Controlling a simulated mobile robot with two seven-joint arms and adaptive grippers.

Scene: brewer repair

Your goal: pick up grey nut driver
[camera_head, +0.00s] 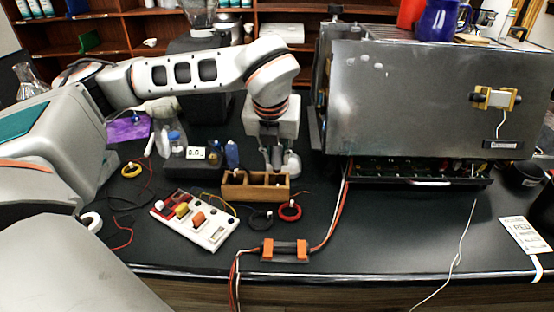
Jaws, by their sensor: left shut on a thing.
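My left gripper (279,168) points down at the back right of a small wooden holder (240,191) on the black bench. It is shut on a slim grey thing, which looks like the grey nut driver (277,158). The fingers hide most of it, and I cannot tell whether its lower end is still inside the holder. My right gripper is out of view.
A large steel brewer (415,100) stands just right of my left gripper. In front lie a white switch panel (210,232), a red ring (290,211) and an orange-ended connector (285,250) with wires.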

